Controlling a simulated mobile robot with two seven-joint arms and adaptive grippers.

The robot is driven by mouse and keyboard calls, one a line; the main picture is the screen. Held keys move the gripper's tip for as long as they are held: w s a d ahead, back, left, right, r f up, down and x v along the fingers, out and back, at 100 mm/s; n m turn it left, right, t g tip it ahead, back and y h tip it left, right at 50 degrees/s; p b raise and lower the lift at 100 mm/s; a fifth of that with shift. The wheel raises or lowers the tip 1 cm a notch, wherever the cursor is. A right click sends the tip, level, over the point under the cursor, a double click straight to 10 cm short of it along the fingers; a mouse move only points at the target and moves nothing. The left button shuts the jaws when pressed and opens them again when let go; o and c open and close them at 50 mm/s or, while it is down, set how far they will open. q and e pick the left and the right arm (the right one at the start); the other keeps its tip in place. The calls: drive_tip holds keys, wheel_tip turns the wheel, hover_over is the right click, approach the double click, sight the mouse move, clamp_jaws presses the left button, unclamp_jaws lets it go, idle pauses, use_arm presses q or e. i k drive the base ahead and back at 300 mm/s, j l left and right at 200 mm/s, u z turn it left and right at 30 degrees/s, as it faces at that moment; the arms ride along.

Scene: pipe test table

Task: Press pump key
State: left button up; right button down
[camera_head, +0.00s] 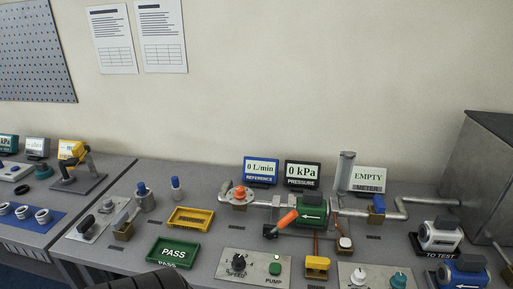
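The pump key is a green button (275,268) on a grey control panel (222,266) at the front middle of the table, with the label PUMP under it. A small pale light (277,257) sits just above the key. A black knob (238,262) marked SPEED is on the same panel, left of the key. Nothing touches or covers the key. A dark ribbed shape at the bottom edge, left of the panel, seems to be part of my own arm. I see no fingertips of either gripper.
A pipe line with a green meter (312,210) and an orange-handled lever (287,219) stands behind the panel. A yellow block (317,266) is right of the key. A green PASS tray (172,252) is to the left. The displays read 0 L/min (261,169), 0 kPa (302,172) and EMPTY (368,178).

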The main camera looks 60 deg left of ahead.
sight(275, 267)
drive_tip(key=u, duration=1.75)
